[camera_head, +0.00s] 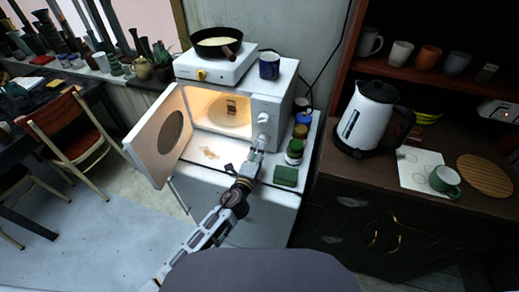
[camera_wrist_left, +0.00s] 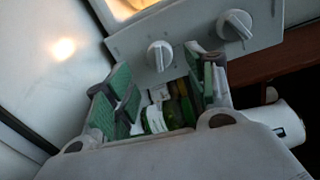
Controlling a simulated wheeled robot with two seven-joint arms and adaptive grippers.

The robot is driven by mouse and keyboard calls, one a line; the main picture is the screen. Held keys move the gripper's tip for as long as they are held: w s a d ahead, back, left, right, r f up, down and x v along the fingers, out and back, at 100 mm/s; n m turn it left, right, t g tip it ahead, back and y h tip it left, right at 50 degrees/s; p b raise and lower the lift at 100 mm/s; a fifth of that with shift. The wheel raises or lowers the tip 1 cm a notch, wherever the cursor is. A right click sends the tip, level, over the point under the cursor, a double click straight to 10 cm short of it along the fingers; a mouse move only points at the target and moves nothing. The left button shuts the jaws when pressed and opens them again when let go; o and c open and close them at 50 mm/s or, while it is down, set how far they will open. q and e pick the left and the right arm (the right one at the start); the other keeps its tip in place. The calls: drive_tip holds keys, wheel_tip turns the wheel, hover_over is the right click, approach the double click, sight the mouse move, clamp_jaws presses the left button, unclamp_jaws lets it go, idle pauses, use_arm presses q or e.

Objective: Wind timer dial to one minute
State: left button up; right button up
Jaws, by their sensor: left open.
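A white microwave (camera_head: 269,107) has its door (camera_head: 160,137) swung open to the left, and its inside is lit. Two white knobs sit on its right panel: an upper knob (camera_head: 264,117) and a lower knob partly behind my gripper. I cannot tell which is the timer dial. In the left wrist view the nearer knob (camera_wrist_left: 160,56) lies just beyond my fingertips, and the other knob (camera_wrist_left: 236,24) is farther right. My left gripper (camera_head: 258,146) is open in front of the lower knob; its green pads (camera_wrist_left: 160,88) stand apart with no knob between them. My right gripper is out of view.
A hot plate (camera_head: 215,70) with a pan (camera_head: 217,42) and a blue mug (camera_head: 269,65) stand on the microwave. A green block (camera_head: 286,176) and several jars sit close right of my gripper. A kettle (camera_head: 367,119) stands on the right cabinet.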

use_arm(q)
drive_tip(key=v, duration=0.6)
drive_tip(key=shift+s, duration=0.3)
drive_tip(key=shift+a, duration=0.1)
idle(0.5)
